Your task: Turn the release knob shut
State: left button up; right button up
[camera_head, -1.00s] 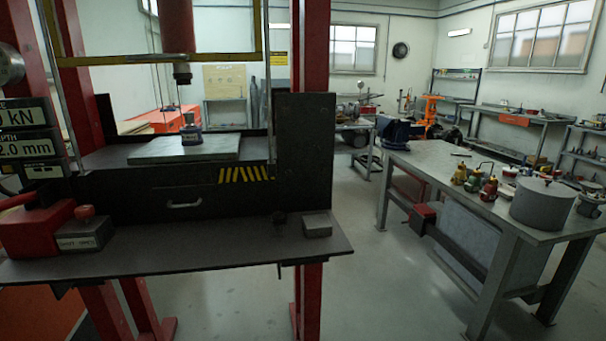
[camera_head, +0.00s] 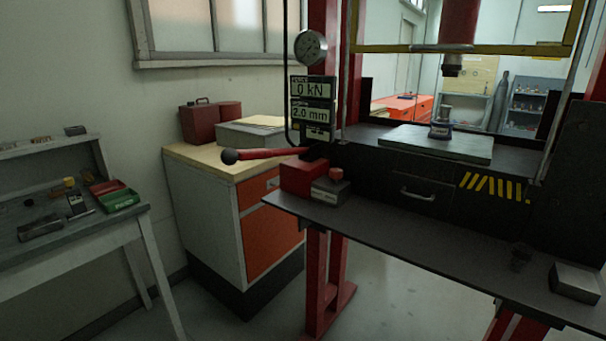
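A small red release knob (camera_head: 336,174) sits on top of a grey labelled block (camera_head: 331,192), at the left end of the press's dark shelf. The block's lettering is too small to read now. Beside it is a red pump body (camera_head: 302,175). A red lever (camera_head: 270,153) ending in a black ball (camera_head: 230,156) reaches out to the left above it. The displays (camera_head: 312,88) on the press read 0 kN and 2.0 mm. I cannot tell which way the knob is turned. Neither of my grippers is in view.
The press shelf (camera_head: 420,250) juts out with a small grey block (camera_head: 575,280) at its right end. An orange-fronted cabinet (camera_head: 272,245) stands left of the press. A workbench (camera_head: 80,238) with small parts is at far left. Open floor shows between them.

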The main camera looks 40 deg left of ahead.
aim_at(335, 173)
jog(key=u, duration=1.15)
jog(key=i+j+z, duration=0.15)
jog(key=j+z, duration=0.15)
